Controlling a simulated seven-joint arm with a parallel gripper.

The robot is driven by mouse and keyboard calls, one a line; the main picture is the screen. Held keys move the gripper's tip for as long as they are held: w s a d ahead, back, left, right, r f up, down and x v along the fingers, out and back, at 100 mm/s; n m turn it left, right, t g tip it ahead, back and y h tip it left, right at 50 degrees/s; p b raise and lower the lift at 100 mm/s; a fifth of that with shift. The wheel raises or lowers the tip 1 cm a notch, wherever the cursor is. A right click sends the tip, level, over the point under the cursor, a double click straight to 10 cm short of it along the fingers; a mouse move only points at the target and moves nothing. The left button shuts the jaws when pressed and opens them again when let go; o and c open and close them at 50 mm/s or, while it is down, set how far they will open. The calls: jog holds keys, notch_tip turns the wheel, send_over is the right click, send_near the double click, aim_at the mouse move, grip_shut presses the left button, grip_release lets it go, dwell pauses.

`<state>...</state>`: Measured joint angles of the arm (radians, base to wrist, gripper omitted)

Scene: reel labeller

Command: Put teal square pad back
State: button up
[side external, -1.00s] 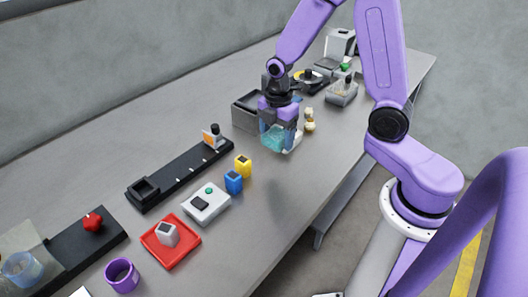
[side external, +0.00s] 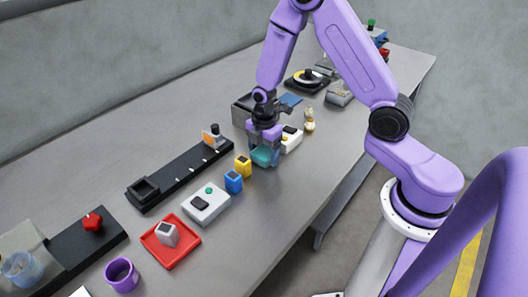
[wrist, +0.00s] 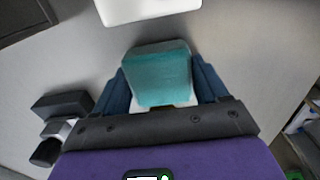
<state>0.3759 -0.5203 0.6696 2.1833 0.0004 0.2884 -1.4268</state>
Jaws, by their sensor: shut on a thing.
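The teal square pad (wrist: 160,75) is between the two blue fingers of my gripper (wrist: 162,88) in the wrist view. In the side external view the teal pad (side external: 264,156) hangs under my gripper (side external: 264,150), which is shut on it. The pad is near the table top, in front of the grey box and to the right of the yellow block. I cannot tell whether the pad touches the table.
A white box (side external: 291,139) stands just right of my gripper, with a small cream figure (side external: 309,121) beyond it. A grey bin (side external: 240,108) is behind. The yellow block (side external: 243,166) and blue block (side external: 233,182) stand close on the left.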

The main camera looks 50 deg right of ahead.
aim_at(264, 151)
jog(key=shift+f, duration=0.15)
jog(key=o, duration=1.1)
notch_tip(264, 151, up, 12)
jog(key=s+a+r+m, duration=0.1)
jog(key=s+a+r, duration=0.2)
jog(key=s, duration=0.3)
jog(key=s+a+r+m, duration=0.2)
jog(key=s+a, duration=0.2)
jog(key=s, duration=0.6)
jog(key=s+r+m, duration=0.1)
jog(key=s, duration=0.4)
jog(key=s+d+r+m, duration=0.1)
jog(key=s, duration=0.4)
jog(key=shift+s, duration=0.1)
